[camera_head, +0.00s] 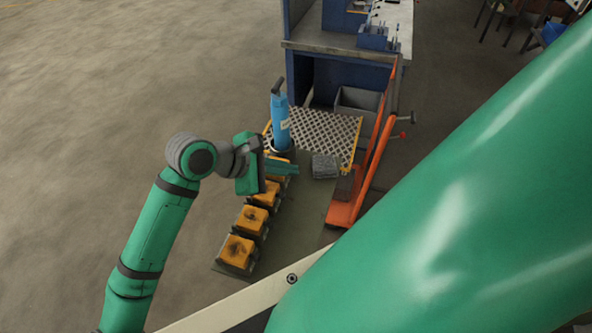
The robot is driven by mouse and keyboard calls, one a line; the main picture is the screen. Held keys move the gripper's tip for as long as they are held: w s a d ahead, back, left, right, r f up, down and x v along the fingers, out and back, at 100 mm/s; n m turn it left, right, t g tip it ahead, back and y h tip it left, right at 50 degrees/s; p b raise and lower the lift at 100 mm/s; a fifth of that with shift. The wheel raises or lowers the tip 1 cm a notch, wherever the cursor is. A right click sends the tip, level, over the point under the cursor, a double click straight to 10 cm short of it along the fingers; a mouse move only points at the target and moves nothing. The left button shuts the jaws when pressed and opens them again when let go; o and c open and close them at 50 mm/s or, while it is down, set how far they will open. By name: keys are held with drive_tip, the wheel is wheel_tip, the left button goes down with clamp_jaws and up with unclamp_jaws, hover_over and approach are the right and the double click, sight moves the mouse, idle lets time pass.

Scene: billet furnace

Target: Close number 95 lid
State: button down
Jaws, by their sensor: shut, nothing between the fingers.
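Several yellow-orange, lid-like blocks with dark marks on top stand in a row on a low dark base (222,264). The nearest block (237,251), the middle block (251,219) and a farther block (266,194) show. No number is readable, so I cannot tell which one is lid 95. My gripper (296,169) is shut and empty, with its green fingers pointing right above the far end of the row. It partly hides the blocks there. I cannot tell whether it touches anything.
A blue cylinder (281,122) with a dark top handle stands behind my gripper. A grey block (325,167) lies right of the fingertips, in front of a yellow-edged grating (325,132). An orange frame (342,213) rises at right. A blue workbench (332,52) stands behind. Open floor lies left.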

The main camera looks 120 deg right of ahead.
drive_tip(key=shift+r, duration=0.6)
drive_tip(key=w+a+r, duration=0.3)
drive_tip(key=w+r, duration=0.5)
drive_tip(key=r, duration=0.3)
drive_tip(key=shift+a, duration=0.35)
drive_tip(key=shift+s, duration=0.15)
